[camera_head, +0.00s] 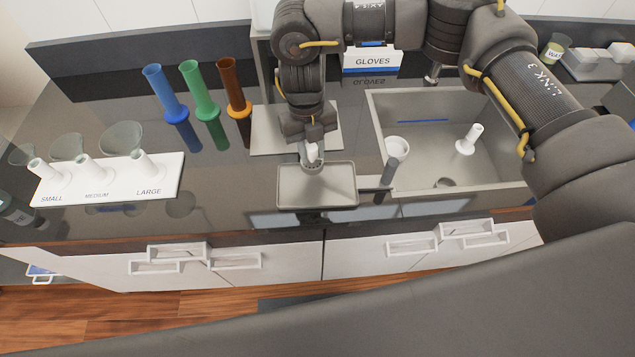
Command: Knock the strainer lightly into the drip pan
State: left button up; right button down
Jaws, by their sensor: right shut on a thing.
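The drip pan (347,197) is a shallow grey rectangular tray near the front edge of the counter, left of the sink. My right gripper (312,158) points down over the back half of the pan. It is shut on a small grey piece, which I take to be the strainer (313,168); it is mostly hidden by the fingers. Its lower end is at or just above the pan floor; I cannot tell whether it touches. My left gripper is not in view.
A sink (430,178) with a white piece (469,139) is to the right. Blue (166,94), green (200,90) and brown (235,88) cylinders stand back left. A labelled white rack (110,178) with funnels is at left. A gloves box (372,58) is behind.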

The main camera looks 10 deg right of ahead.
notch_tip(320, 180, up, 8)
jog(key=p, duration=0.5)
jog(key=shift+p, duration=0.3)
jog(key=shift+s+f, duration=0.1)
jog(key=n, duration=0.4)
jog(key=shift+s+a+n+h, duration=0.1)
jog(key=shift+a+n+h, duration=0.1)
jog(key=shift+n+h, duration=0.15)
jog(key=s+d+r+n+t+b, duration=0.1)
jog(key=d+n+b, duration=0.4)
jog(key=n, duration=0.8)
jog(key=d+r+n+t+b, duration=0.3)
jog(key=d+r+n+b, duration=0.2)
jog(key=d+n, duration=0.4)
jog(key=shift+s+d+n, duration=0.3)
jog(key=shift+s+n, duration=0.1)
jog(key=shift+n, duration=1.55)
